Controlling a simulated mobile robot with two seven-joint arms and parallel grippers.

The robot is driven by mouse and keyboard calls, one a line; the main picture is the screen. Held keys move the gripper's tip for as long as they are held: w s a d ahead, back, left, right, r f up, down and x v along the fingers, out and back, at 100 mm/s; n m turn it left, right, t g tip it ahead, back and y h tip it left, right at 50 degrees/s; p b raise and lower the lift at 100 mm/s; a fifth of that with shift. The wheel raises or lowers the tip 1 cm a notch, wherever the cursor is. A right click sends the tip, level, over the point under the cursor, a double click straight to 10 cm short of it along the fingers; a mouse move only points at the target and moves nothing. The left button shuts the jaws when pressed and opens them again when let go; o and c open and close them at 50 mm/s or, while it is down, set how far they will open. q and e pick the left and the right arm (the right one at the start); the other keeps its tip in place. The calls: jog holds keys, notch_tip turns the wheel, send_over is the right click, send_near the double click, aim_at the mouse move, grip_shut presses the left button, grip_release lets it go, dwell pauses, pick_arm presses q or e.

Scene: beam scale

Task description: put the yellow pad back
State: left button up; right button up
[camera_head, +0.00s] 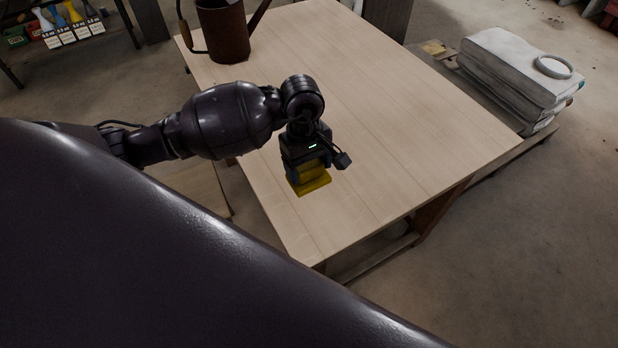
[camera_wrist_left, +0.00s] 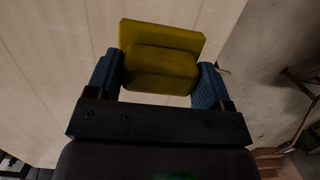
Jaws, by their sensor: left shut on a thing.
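The yellow pad (camera_head: 313,184) is at the left front part of the wooden table, under my left gripper (camera_head: 309,170). In the left wrist view the yellow pad (camera_wrist_left: 160,58) sits between the two blue fingers of my left gripper (camera_wrist_left: 160,80), which is shut on its raised middle block. The pad's wider flat plate shows beyond the fingers. I cannot tell whether the pad touches the table top or hangs just above it. My right gripper is not in view.
The table (camera_head: 400,130) is mostly bare. A rusty brown watering can (camera_head: 224,32) stands at its far left corner. White sacks (camera_head: 515,72) with a ring (camera_head: 553,67) on top are stacked right of the table. A large dark part of my body hides the lower left.

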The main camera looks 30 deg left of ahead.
aim_at(309, 180)
pick_arm(q)
jog(key=shift+f, duration=2.55)
jog(key=shift+f+b, duration=0.15)
jog(key=shift+b, duration=0.2)
jog(key=o, duration=0.9)
jog(key=r, duration=0.4)
jog(key=a+r, duration=0.1)
jog(key=r, duration=0.3)
jog(key=w+r, duration=0.1)
jog(key=r, duration=0.3)
jog(key=shift+a+r+p, duration=0.1)
jog(key=shift+a+p, duration=0.15)
jog(key=shift+p, duration=0.1)
jog(key=shift+s, duration=0.1)
